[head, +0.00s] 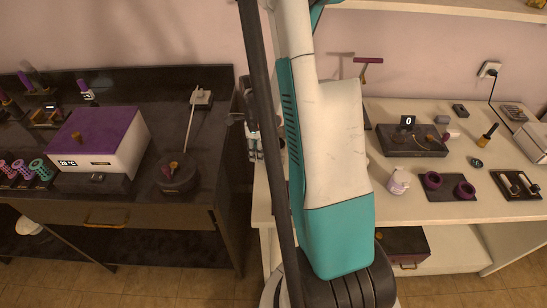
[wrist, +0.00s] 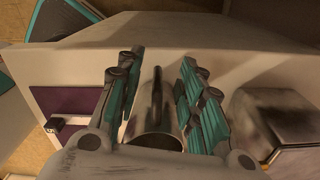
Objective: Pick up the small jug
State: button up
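A small metallic vessel, which looks like the small jug (wrist: 153,140), shows in the wrist view between the fingers of my gripper (wrist: 160,62). Its round mouth faces the camera and a narrow dark part, perhaps a handle, stands up beyond it. The teal fingers are spread on either side, with space between the tips. Whether the finger bases touch the vessel is hard to tell. In the head view my gripper (head: 254,145) is partly hidden behind a dark column, at the left edge of the pale table, and the vessel is not clear there.
In the wrist view a metallic box (wrist: 268,120) stands close right of my gripper, and a white surface with a purple panel (wrist: 78,108) lies left. In the head view the pale table (head: 385,207) holds a white bottle (head: 399,181) and purple rings. A dark table (head: 130,202) stands left.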

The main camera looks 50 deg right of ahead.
jog(key=shift+f, duration=0.15)
jog(key=shift+c, duration=0.4)
grip_shut()
jog(key=shift+r, duration=0.2)
notch_tip(320, 180, up, 20)
jog(key=p, duration=0.6)
jog(key=shift+f+p, duration=0.25)
jog(key=shift+p, duration=0.15)
dwell(2.0)
